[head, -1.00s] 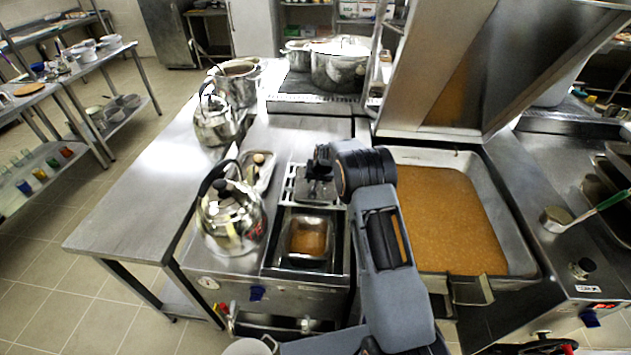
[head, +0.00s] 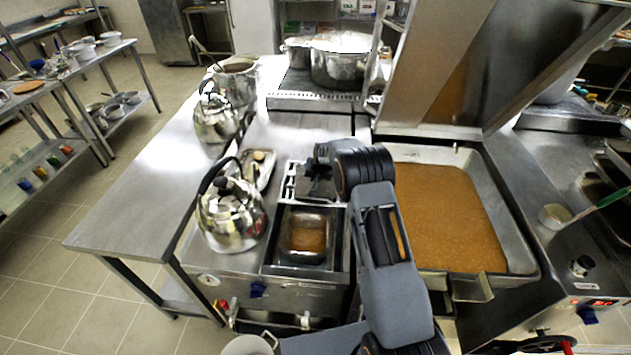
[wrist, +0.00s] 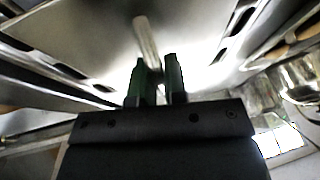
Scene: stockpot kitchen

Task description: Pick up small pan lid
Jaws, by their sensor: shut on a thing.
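My gripper (head: 320,172) is over the worktop, just behind the small fryer-like well in the head view. In the wrist view my gripper (wrist: 158,75) has its two dark green fingers close together on a pale, rod-like handle (wrist: 147,38). The handle belongs to a flat grey metal lid, the small pan lid (wrist: 100,35), which fills much of the upper wrist view. In the head view the lid (head: 316,190) shows as a small grey plate under the fingers, partly hidden by them. I cannot tell whether it is clear of the slotted surface below.
A shiny kettle (head: 231,215) stands close to the left, with a second kettle (head: 216,118) behind it. A small tray (head: 258,168) lies between kettle and gripper. A wide pan of brown liquid (head: 450,215) is on the right. Large pots (head: 338,66) stand at the back.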

